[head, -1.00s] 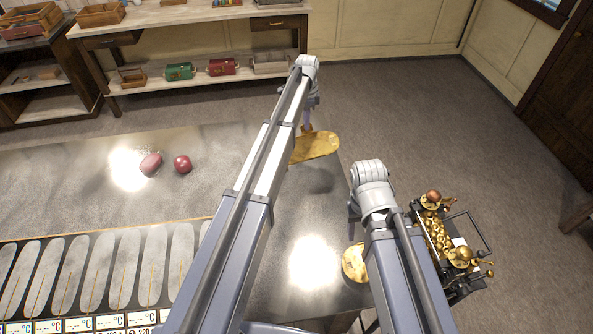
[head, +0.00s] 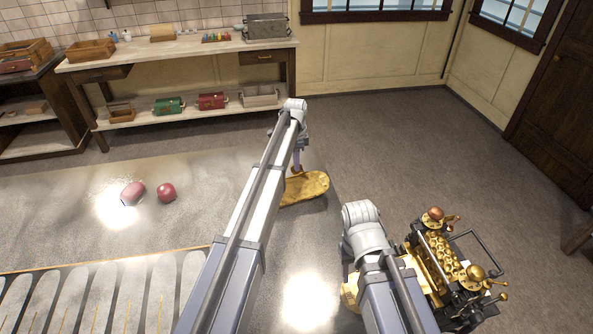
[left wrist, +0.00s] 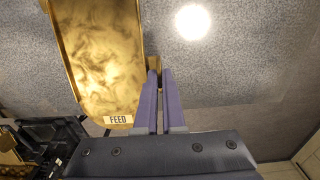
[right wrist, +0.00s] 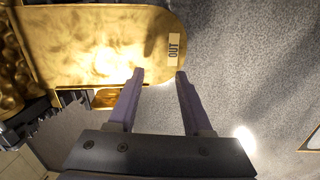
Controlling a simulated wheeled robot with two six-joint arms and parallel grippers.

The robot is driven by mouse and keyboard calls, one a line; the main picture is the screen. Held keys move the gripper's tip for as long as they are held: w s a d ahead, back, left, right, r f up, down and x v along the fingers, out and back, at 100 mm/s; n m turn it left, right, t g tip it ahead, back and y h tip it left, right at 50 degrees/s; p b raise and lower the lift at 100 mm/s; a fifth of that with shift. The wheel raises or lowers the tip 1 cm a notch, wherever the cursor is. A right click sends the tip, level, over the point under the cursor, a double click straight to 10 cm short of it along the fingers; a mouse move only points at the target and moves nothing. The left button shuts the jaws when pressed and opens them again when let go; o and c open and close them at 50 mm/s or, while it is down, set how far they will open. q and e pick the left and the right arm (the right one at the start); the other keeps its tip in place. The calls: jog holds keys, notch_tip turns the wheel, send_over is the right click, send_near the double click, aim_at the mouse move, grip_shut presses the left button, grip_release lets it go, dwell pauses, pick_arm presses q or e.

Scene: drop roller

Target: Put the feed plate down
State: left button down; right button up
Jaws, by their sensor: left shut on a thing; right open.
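The feed plate (head: 306,188) is a long brass plate with a rounded end, low over the far right corner of the worktop. I cannot tell whether it touches the worktop. It shows in the left wrist view (left wrist: 104,55) with a FEED label. My left gripper (left wrist: 159,72) is shut on a small tab at the plate's side; in the head view this gripper (head: 297,170) is above the plate. My right gripper (right wrist: 158,75) is open and empty beside a brass plate marked OUT (right wrist: 90,40). In the head view my right arm partly hides that plate (head: 349,293).
The drop roller machine (head: 452,268), with brass rollers and handles, stands at the worktop's right edge. Two red lumps (head: 133,193) (head: 166,192) lie on the metal worktop (head: 70,220). A row of long pale shapes lies at the front left. A side bench (head: 180,53) stands behind.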

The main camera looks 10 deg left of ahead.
pick_arm(q)
jog(key=shift+f, duration=0.6)
pick_arm(e)
jog(key=shift+f, duration=0.6)
pick_arm(q)
jog(key=shift+f+b, duration=0.2)
jog(key=shift+b, duration=0.15)
pick_arm(e)
jog(key=shift+f, duration=0.2)
pick_arm(q)
jog(key=c, duration=1)
grip_release()
jog(key=shift+r, duration=0.1)
pick_arm(e)
jog(key=shift+r, duration=0.1)
pick_arm(q)
jog(key=shift+r, duration=0.1)
